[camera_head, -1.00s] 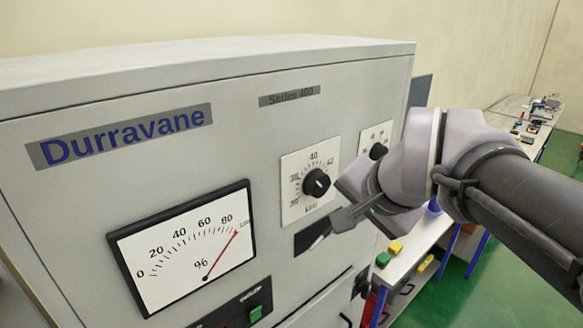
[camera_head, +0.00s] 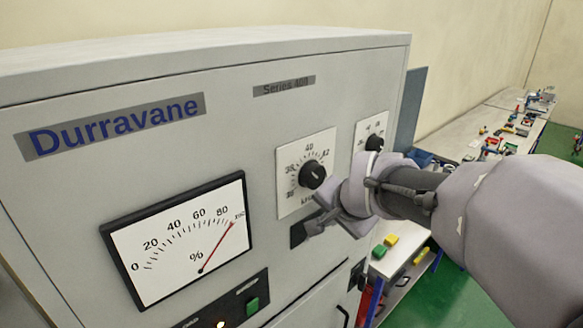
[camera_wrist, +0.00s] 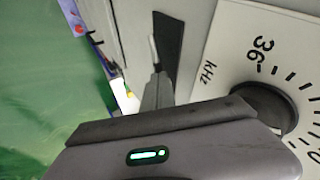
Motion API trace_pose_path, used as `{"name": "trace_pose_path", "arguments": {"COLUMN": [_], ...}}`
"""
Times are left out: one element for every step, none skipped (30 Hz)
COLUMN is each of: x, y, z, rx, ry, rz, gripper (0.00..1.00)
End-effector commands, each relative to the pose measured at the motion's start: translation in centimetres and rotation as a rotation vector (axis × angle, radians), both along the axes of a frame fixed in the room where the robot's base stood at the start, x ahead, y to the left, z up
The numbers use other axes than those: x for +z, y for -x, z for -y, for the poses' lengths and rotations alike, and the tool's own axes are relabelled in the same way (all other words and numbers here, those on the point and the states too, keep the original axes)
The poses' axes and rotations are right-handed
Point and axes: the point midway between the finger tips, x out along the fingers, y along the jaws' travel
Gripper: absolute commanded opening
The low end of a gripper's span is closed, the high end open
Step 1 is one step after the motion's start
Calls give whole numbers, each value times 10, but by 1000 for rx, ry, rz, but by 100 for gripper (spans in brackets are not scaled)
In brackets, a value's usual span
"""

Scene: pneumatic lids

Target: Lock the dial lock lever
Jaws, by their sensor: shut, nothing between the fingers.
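The dial (camera_head: 313,175) is a black knob on a white kHz scale plate (camera_head: 289,205) on the cabinet front; the knob also shows in the wrist view (camera_wrist: 265,105). Below the plate is a dark rectangular panel (camera_head: 297,236), seen in the wrist view (camera_wrist: 169,38) too. A thin pale piece (camera_wrist: 153,50), which looks like the lock lever, shows at that panel's edge. My gripper (camera_head: 314,225) is shut and empty, its fingertips at the panel just below the dial. In the wrist view the fingertips (camera_wrist: 158,78) line up with the pale piece; I cannot tell whether they touch.
A second dial (camera_head: 374,143) is to the right, behind my wrist. A percent meter (camera_head: 180,240) and a green button (camera_head: 252,305) are at left. Benches with small parts (camera_head: 505,125) stand at the back right, beyond green floor.

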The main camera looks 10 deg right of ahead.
Motion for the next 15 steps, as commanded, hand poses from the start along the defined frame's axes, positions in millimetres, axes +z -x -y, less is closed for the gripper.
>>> {"name": "trace_pose_path", "arguments": {"x": [0, 0, 0, 0, 0, -1, -1, -2, -2, -2, -2, -2, -3, -3, -4], "y": [0, 0, 0, 0, 0, -1, -1, -1, -2, -2, -2, -2, -2, -2, -3], "z": [0, 0, 0, 1, 1, 2, 2, 2, 3, 3, 3, 3, 3, 4, 4], "rx": [0, -1, -1, -1, -1, -1, -2, -2, -2, -1, 0, -1, -1, -2, -1], "ry": [0, -1, -2, -5, -7, -12, -19, -26, -35, -39, -42, -47, -51, -55, -63], "rz": [0, 0, -1, -3, -6, -9, -14, -19, -24, -28, -30, -33, -36, -39, -45], "gripper": [0, 0, 0, 0, 0, 0, 0, 0, 0, 0, 0, 0, 0, 0, 0]}}
